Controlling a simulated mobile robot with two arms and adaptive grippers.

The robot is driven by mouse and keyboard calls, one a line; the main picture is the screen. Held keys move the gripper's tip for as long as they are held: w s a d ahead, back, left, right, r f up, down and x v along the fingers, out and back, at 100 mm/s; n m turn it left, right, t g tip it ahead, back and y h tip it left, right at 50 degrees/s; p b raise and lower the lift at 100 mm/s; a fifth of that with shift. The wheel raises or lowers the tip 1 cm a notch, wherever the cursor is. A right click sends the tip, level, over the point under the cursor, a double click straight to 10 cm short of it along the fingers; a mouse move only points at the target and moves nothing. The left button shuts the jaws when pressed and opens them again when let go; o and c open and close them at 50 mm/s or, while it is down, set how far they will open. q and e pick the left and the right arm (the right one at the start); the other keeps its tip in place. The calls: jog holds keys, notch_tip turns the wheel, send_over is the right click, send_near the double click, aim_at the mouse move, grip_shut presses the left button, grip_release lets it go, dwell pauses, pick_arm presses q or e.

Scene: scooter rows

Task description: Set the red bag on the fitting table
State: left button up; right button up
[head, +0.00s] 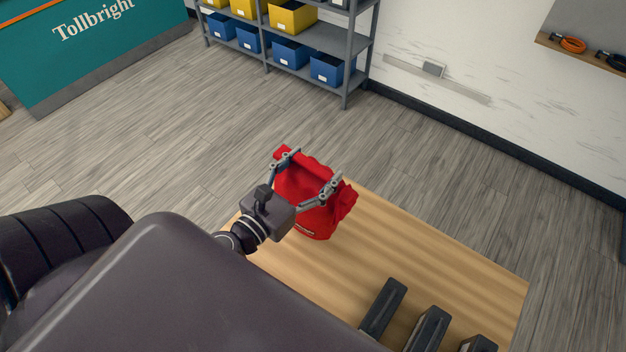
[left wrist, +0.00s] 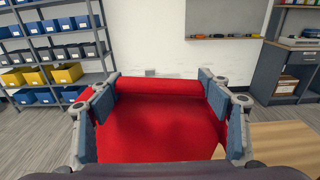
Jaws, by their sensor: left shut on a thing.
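The red bag (head: 315,210) is soft and lumpy and is between the fingers of my left gripper (head: 310,176), which is shut on it. In the head view it overlaps the far left edge of the wooden fitting table (head: 447,257). I cannot tell whether the bag touches the tabletop. In the left wrist view the bag (left wrist: 160,125) fills the space between the fingers of the gripper (left wrist: 155,95), and the table (left wrist: 275,142) shows at the lower right. My right gripper is not in view.
Several dark blocky objects (head: 382,308) are at the near edge of the table. The table's middle and right are bare. A grey shelf rack (head: 335,40) with blue and yellow bins stands at the back wall. A wall ledge (head: 590,55) holds coils. Open floor surrounds the table's far side.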

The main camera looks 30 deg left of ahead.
aim_at(313, 178)
pick_arm(q)
notch_tip(313, 178, down, 4)
jog(key=shift+r+b, duration=0.25)
jog(key=shift+b, duration=0.55)
notch_tip(313, 178, down, 4)
jog(key=shift+r+b, duration=0.1)
jog(key=shift+b, duration=1)
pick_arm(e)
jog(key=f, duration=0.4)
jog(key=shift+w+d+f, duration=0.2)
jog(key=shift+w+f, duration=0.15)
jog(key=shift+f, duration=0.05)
pick_arm(q)
jog(key=shift+f, duration=0.2)
jog(key=o, duration=2)
jog(key=shift+c, duration=0.2)
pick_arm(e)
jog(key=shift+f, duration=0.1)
